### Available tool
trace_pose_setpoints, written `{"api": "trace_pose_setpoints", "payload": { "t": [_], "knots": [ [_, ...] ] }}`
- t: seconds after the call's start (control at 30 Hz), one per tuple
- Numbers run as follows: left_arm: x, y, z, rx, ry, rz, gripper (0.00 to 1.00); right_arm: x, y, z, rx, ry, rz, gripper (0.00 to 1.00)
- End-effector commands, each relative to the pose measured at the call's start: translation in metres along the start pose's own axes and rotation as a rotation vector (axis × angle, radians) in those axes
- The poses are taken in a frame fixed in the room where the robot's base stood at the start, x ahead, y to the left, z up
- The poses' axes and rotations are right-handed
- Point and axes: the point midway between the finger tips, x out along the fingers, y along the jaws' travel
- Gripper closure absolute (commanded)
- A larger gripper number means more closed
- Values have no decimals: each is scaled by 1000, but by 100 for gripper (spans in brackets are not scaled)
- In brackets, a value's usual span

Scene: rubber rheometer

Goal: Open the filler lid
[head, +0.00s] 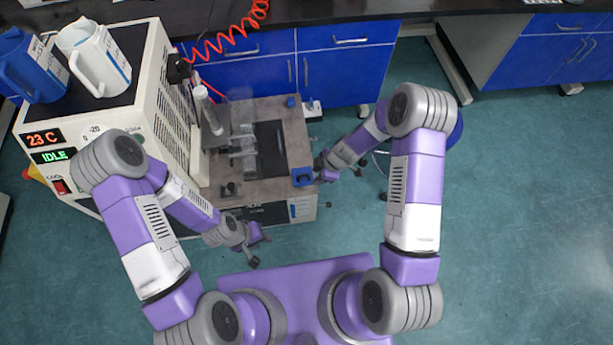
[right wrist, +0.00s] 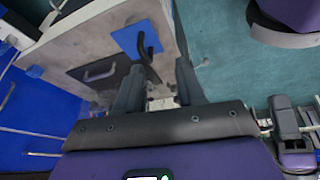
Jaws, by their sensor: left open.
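The unit's grey top (head: 285,112) is in the middle of the head view. A small blue square plate (head: 303,180) with a dark handle lies at its near right corner; it looks like the filler lid, but no label is readable. The right wrist view shows this blue plate (right wrist: 128,38) lying flat, with its black handle (right wrist: 146,42) just beyond my fingertips. My right gripper (head: 320,172) is open beside the plate, and its spread fingers show in the right wrist view (right wrist: 158,80). Contact with the handle is unclear. My left gripper (head: 262,250) is open and empty, in front of the unit.
A white machine (head: 120,105) with a display reading 23 C and IDLE stands at left, carrying a blue jug (head: 38,70) and a white jug (head: 95,60). A dark panel (head: 270,148) and clear parts occupy the unit's top. Open floor (head: 530,210) lies to the right.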

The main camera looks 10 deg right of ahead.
Motion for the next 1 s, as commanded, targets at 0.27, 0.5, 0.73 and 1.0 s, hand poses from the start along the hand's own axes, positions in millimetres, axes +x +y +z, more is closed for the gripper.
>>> {"api": "trace_pose_setpoints", "payload": {
  "t": [0.27, 0.5, 0.73, 1.0],
  "knots": [
    [11, -4, -1, 0, 0, 0, 57, 6, 25, -10, -218, 42, 35, 62],
    [21, -8, -1, 0, 0, 0, 57, 39, 26, -11, -230, 43, 35, 62],
    [29, -11, -1, 0, 0, 0, 57, 70, 27, -13, -228, 42, 35, 62],
    [30, -11, -1, 0, 0, 0, 57, 79, 28, -14, -228, 42, 37, 62]
  ]
}}
